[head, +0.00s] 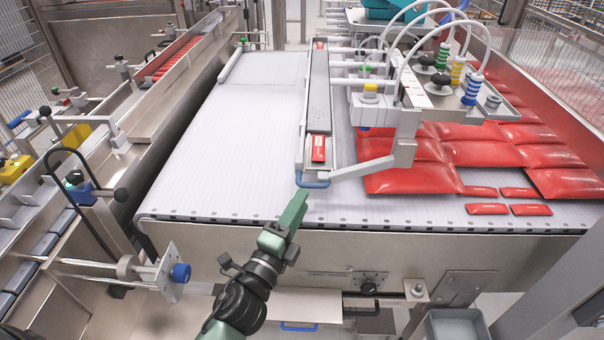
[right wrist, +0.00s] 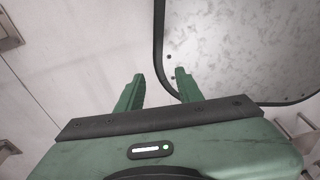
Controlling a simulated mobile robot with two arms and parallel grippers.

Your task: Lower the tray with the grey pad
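The tray (head: 302,148) is long and narrow and stands over the white conveyor belt, with a grey pad (head: 319,95) along it. A red packet (head: 318,148) lies at its near end, and a smaller red piece shows at its far end. A blue handle (head: 312,181) sticks out at the near end. My left gripper (head: 300,196) is just below and left of this handle; I cannot tell whether they touch. Its fingers overlap, so their opening is not clear. My right gripper (right wrist: 159,74) has its fingers apart, with nothing between them. It is not seen in the head view.
The white belt (head: 225,150) is clear left of the tray. Several red packs (head: 440,150) lie on its right, below a row of suction cups with coloured bellows (head: 457,72). A blue knob (head: 180,273) on a metal bracket stands at the near left. A grey bin (head: 458,325) is at the lower right.

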